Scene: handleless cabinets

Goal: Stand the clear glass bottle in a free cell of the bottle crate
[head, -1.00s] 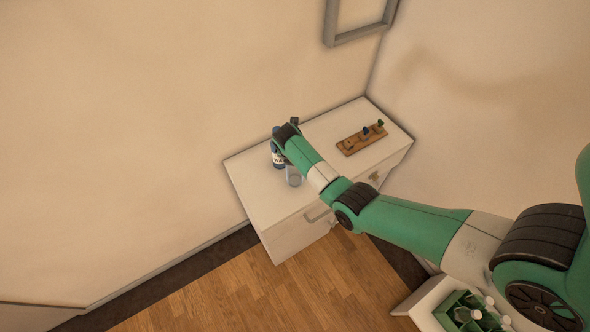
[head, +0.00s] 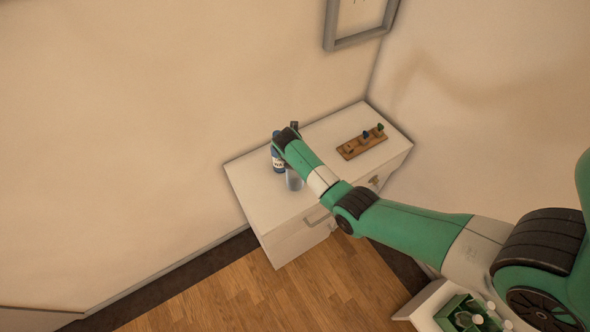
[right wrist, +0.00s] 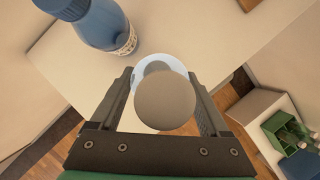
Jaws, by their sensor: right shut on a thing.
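The clear glass bottle (head: 293,181) shows below my right wrist in the head view, over the white cabinet. In the right wrist view the bottle (right wrist: 165,98) is seen end-on, with a round tan top between the fingers. My right gripper (right wrist: 163,108) is shut on it. Whether the bottle's base touches the cabinet top is unclear. The green bottle crate (head: 462,313) is at the lower right, partly hidden by my arm. It also shows at the right edge of the right wrist view (right wrist: 288,128), with bottles in it. My left gripper is not in view.
A blue labelled bottle (head: 278,160) stands close beside the clear bottle, to its left. A wooden rack (head: 362,142) with small items lies farther right on the white cabinet (head: 250,190). Wooden floor (head: 270,295) lies between this cabinet and the crate.

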